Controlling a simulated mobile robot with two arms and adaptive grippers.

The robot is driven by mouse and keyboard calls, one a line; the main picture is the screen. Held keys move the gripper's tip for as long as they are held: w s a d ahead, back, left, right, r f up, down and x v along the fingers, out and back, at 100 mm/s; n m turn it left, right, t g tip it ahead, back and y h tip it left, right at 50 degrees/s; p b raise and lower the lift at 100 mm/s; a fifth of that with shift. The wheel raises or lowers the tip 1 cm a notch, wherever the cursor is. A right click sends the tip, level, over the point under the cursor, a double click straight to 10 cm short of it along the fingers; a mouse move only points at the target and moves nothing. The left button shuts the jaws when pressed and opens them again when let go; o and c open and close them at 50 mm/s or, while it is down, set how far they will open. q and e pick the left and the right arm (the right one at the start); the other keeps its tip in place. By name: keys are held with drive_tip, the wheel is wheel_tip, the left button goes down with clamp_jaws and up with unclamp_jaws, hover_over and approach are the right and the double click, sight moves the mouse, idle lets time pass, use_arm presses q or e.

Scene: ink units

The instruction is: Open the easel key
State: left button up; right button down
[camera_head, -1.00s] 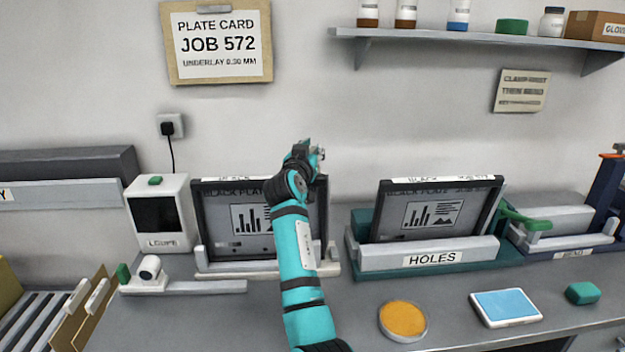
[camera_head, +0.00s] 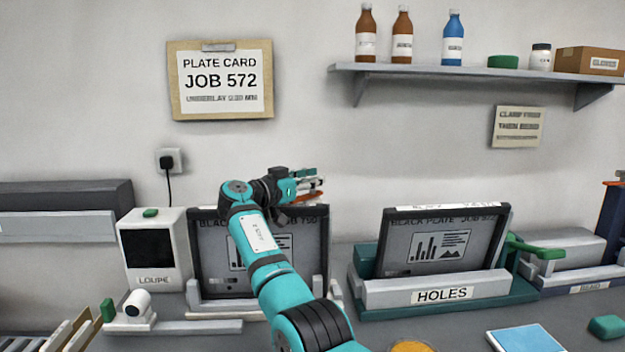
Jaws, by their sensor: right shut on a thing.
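My right gripper (camera_head: 309,187) is in front of the upper right edge of the left black plate (camera_head: 205,245). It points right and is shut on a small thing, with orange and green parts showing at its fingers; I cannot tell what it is. The left plate stands in a pale easel-like stand (camera_head: 225,305). My right arm covers the middle of that plate and stand. No part is clearly recognisable as the easel key. My left gripper is not in view.
A second black plate (camera_head: 440,240) stands in the HOLES fixture (camera_head: 380,293), with a green lever (camera_head: 538,248) at its right. The loupe unit (camera_head: 150,250) is on the left. A shelf (camera_head: 470,72) with bottles hangs above.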

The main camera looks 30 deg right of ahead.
drive_tip(key=shift+f+g, duration=0.15)
drive_tip(key=shift+g, duration=0.15)
idle(0.4)
drive_tip(key=c, duration=1.2)
unclamp_jaws()
drive_tip(key=shift+c, duration=0.2)
drive_tip(key=s+a, duration=0.2)
drive_tip(key=a, duration=1)
drive_tip(key=shift+d, duration=0.1)
